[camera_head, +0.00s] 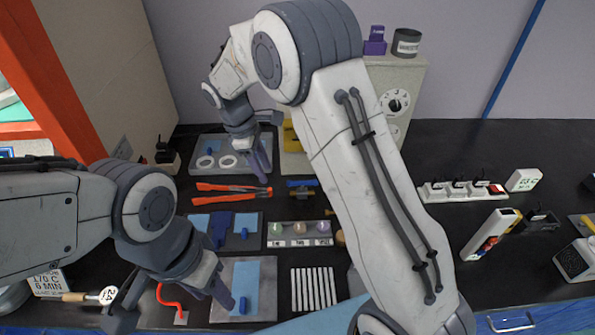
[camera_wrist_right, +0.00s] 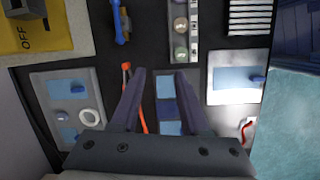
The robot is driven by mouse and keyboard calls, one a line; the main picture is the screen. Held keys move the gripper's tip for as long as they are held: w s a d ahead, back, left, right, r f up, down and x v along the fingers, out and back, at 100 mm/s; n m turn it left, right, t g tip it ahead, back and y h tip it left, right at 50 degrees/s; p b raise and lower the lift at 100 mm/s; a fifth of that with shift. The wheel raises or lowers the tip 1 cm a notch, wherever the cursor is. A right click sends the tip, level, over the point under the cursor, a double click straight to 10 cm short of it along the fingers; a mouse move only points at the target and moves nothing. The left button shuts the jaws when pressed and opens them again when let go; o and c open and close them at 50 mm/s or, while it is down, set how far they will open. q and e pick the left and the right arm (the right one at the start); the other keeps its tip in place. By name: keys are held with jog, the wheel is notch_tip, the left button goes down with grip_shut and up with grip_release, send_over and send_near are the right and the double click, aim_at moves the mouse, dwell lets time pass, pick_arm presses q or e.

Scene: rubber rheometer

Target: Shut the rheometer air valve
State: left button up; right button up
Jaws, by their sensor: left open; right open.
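A small blue fitting with a lever (camera_head: 301,188), which looks like a valve, lies on the dark bench right of the orange-handled tool; it also shows at the top of the right wrist view (camera_wrist_right: 121,24). A yellow plate marked OFF (camera_wrist_right: 22,40) with a grey block on it is at that view's upper left corner. My left gripper (camera_head: 175,303) is open at the front left, near a grey plate with a blue sheet.
The beige machine with dials (camera_head: 404,84) stands behind my right arm, which hides part of it. The orange-handled tool (camera_head: 232,198), a sample rack (camera_head: 300,241), a striped plate (camera_head: 313,289) and a power strip (camera_head: 455,190) crowd the bench. The back right is clear.

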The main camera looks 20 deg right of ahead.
jog(key=n+h+p, duration=0.1)
jog(key=n, duration=0.1)
send_near(301, 181)
jog(key=shift+w+a+r+g, duration=0.2)
jog(key=shift+a+g, duration=0.1)
jog(key=shift+a, duration=0.1)
jog(key=shift+w+d+f, duration=0.1)
jog(key=shift+d+f, duration=0.2)
jog(key=p+x, duration=0.3)
jog(key=x, duration=0.7)
jog(key=shift+d, duration=0.15)
grip_shut()
jog(key=shift+f, duration=0.1)
